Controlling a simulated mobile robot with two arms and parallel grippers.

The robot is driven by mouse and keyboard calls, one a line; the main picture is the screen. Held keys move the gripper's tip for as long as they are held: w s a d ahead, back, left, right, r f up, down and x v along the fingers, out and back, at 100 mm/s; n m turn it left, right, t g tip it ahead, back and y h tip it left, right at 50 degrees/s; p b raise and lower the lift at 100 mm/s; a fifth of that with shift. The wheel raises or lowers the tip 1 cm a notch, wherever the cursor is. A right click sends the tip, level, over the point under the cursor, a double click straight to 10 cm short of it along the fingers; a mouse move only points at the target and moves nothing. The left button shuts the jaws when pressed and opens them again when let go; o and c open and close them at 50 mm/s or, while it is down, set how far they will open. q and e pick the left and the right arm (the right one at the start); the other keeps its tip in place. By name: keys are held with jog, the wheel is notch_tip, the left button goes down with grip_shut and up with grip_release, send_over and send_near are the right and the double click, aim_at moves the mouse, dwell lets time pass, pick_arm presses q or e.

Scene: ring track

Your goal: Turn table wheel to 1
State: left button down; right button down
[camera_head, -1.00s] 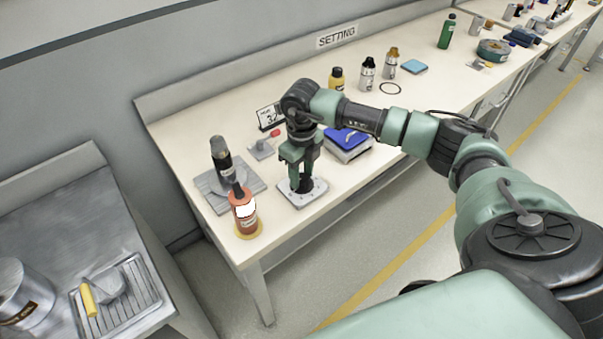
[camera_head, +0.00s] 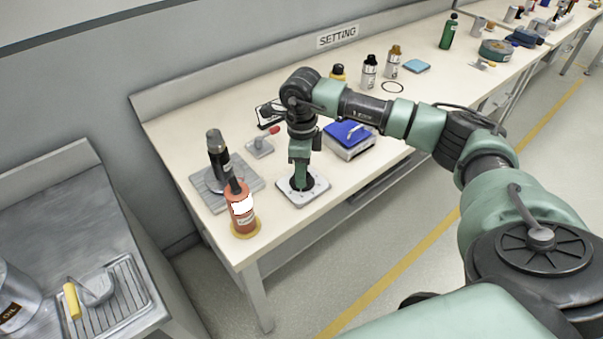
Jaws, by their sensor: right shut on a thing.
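The table wheel is a small dark knob (camera_head: 303,182) on a light grey plate (camera_head: 318,190) near the front edge of the setting table. My right gripper (camera_head: 301,178) points straight down and is shut on the dark wheel, hiding most of it. The number marks on the plate are too small to read. A small display (camera_head: 268,114) stands behind my right wrist, partly hidden by it, so its reading cannot be told. My left gripper is not in view.
An orange bottle (camera_head: 242,214) and a grey base (camera_head: 248,180) with a dark-topped device (camera_head: 217,150) stand left of the plate. A blue-topped box (camera_head: 350,138) stands to its right. A metal side table (camera_head: 60,210) is at the left.

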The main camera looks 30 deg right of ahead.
jog(key=shift+r+n, duration=0.1)
jog(key=shift+n, duration=0.3)
jog(key=c, duration=0.9)
grip_release()
notch_tip(320, 180, up, 8)
jog(key=shift+f+b, duration=0.1)
jog(key=shift+b, duration=0.45)
jog(key=shift+s+f, duration=0.1)
